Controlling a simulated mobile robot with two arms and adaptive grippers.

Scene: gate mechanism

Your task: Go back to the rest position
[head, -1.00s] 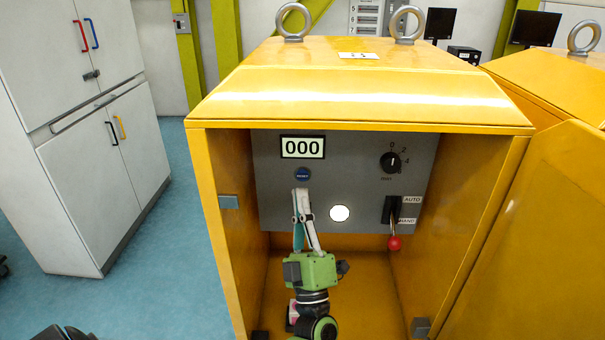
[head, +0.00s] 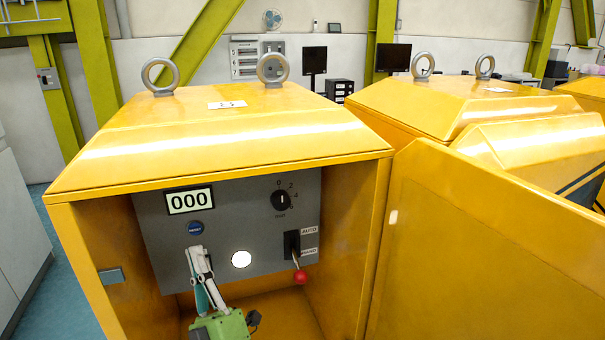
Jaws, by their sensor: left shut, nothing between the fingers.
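My left gripper (head: 194,248) is inside the open yellow cabinet (head: 220,137), its fingers together and pointing up at the grey control panel (head: 243,214). Its tips appear just below the blue reset button (head: 195,228); I cannot tell whether they touch the panel. Nothing shows between the fingers. The display (head: 189,200) above the button reads 000. The round white lamp (head: 241,259) is to the right of the gripper. My right gripper is not in view.
The open yellow door (head: 489,255) stands at the right. More yellow cabinets (head: 440,97) are behind it. A white cupboard (head: 15,240) is at the left edge.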

